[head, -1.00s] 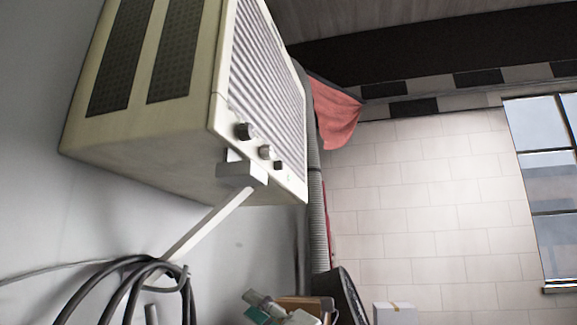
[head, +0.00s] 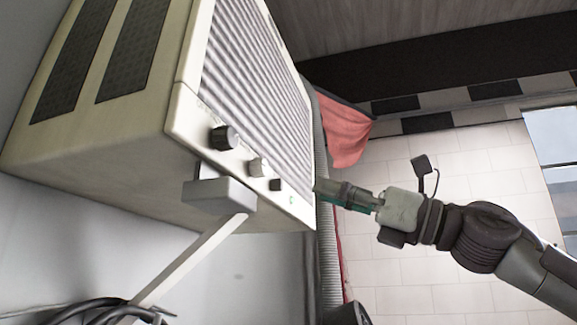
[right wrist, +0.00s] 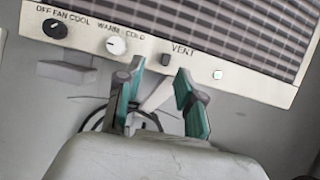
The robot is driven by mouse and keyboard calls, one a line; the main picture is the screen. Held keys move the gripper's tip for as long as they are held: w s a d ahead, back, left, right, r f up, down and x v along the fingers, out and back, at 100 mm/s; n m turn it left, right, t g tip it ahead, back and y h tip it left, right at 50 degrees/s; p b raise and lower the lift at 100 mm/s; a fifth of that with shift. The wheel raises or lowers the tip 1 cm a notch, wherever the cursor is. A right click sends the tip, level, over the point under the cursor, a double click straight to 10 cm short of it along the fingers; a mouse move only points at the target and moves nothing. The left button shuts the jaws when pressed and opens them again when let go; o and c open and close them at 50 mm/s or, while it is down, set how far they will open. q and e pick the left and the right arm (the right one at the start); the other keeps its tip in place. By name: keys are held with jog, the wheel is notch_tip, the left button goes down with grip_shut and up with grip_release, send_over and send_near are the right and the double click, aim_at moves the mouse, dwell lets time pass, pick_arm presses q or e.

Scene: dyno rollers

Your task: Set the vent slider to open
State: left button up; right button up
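The vent slider (head: 275,184) is a small dark block on the lower front strip of the cream air conditioner (head: 120,150). In the right wrist view the slider (right wrist: 165,59) sits beside the printed word VENT. My right gripper (head: 318,188) is just right of the unit's front face. In the wrist view its two teal-padded fingers (right wrist: 160,73) are apart, with the slider just beyond the gap between their tips. Nothing is held, and I see no contact with the slider. My left gripper is not in view.
A dark fan knob (right wrist: 54,28) and a pale temperature knob (right wrist: 116,45) share the strip, with a small green light (right wrist: 217,75) past the slider. A grey bracket (head: 218,195) and slanted strut (head: 190,262) support the unit. A red cloth (head: 346,132) hangs behind.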

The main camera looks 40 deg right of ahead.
aim_at(282, 181)
jog(key=p+x, duration=0.1)
jog(key=x, duration=0.1)
jog(key=p+x, duration=0.1)
jog(key=x, duration=0.2)
jog(key=d+p+x, duration=0.1)
jog(key=x, duration=0.1)
jog(key=shift+w+f+p, duration=0.1)
jog(key=shift+w+p, duration=0.2)
jog(key=shift+w, duration=0.2)
jog(key=shift+w+a, duration=0.15)
jog(key=shift+w, duration=0.1)
jog(key=shift+c, duration=0.3)
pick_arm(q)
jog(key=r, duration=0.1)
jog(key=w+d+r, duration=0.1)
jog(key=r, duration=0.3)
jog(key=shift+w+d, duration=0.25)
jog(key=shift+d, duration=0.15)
pick_arm(e)
grip_shut()
